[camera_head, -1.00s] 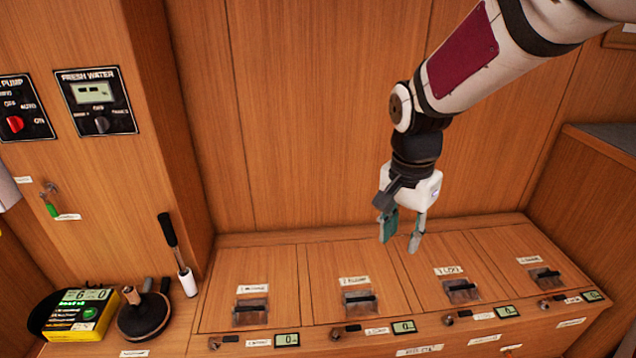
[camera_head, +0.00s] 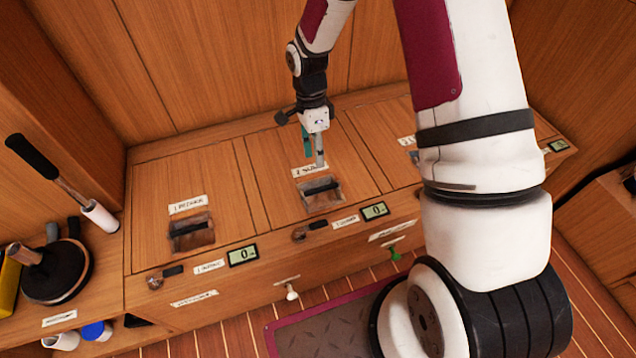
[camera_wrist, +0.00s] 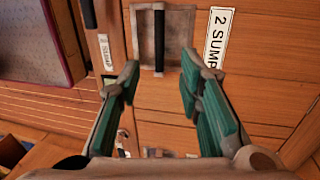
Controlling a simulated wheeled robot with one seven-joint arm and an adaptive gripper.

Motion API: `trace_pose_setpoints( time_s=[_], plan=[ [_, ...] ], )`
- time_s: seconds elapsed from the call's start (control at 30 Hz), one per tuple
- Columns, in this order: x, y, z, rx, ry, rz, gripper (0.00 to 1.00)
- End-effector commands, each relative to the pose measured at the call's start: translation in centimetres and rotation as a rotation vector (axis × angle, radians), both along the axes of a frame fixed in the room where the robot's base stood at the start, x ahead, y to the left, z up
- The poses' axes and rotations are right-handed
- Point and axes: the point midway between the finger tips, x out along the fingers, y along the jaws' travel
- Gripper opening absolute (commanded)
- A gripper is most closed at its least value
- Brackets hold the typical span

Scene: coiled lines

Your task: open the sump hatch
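The sump hatch (camera_head: 272,160) is a wooden panel in the bench top, lying flat and closed. Its label (camera_wrist: 218,38) reads "2 SUMP" in the wrist view. Near its front edge is a recessed pull (camera_head: 320,202) with a dark bar handle (camera_wrist: 159,42). My gripper (camera_head: 313,160) points down over this hatch, just behind the pull in the head view. The height above the hatch is hard to judge.
The bilge-side hatch (camera_head: 160,190) labelled 1 lies to the left, and another lies to the right, partly behind my arm. Small displays (camera_head: 243,256) and keyed latches line the bench front. A black-handled lever (camera_head: 60,170) stands at left. A floor plate (camera_head: 325,335) lies below.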

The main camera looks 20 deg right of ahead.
Motion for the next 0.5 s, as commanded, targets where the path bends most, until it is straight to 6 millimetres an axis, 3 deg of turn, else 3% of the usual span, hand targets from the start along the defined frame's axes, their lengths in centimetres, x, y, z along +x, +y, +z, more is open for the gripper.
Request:
trace_pose_setpoints(
  time_s=[0.03, 0.3, 0.5],
  plan=[
    [-0.3, 0.0, -1.4, 0.001, 0.004, -0.001, 0.33],
    [-1.3, 0.0, -6.5, 0.001, 0.003, 0.001, 0.33],
    [-1.9, 0.0, -9.2, 0.001, 0.002, 0.000, 0.33]
  ],
)
